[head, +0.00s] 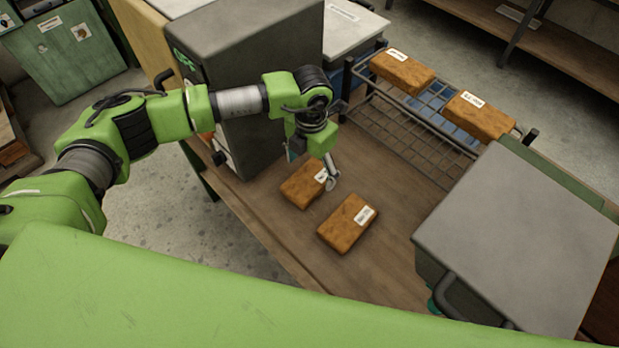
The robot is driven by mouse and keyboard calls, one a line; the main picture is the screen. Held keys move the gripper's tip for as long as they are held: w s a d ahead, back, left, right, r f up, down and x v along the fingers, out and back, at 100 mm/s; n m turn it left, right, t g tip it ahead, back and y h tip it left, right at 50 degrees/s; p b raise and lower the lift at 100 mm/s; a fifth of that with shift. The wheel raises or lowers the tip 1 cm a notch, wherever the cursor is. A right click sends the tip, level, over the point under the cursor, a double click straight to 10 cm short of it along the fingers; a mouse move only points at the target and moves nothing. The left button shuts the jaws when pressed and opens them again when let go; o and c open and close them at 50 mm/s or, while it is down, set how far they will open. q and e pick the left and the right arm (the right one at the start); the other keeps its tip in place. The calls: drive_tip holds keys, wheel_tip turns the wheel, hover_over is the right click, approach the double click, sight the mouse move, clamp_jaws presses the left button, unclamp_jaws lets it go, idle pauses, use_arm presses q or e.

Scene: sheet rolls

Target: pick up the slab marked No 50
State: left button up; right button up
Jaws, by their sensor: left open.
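Two orange-brown slabs with white labels lie flat on the wooden table: a left slab (300,188) and a right slab (343,231). Two similar slabs lie on the wire rack, a far slab (405,75) and a near slab (482,120). The labels are too small to read, so I cannot tell which is No 50. My left gripper (332,181) is open and points down at the right end of the left slab, partly covering its label. Its height above the slab is hard to tell. My right gripper is not in view.
A dark wire rack (400,133) stands at the table's back. A large grey-topped box (525,225) stands to the right. The wooden table (390,265) is bare between the right slab and that box.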

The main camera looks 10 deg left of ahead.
sight(310, 178)
use_arm(q)
wheel_tip(310, 178, down, 4)
drive_tip(key=shift+a+p, duration=0.15)
drive_tip(key=shift+p, duration=0.4)
drive_tip(key=c, duration=1.5)
drive_tip(key=shift+r, duration=0.1)
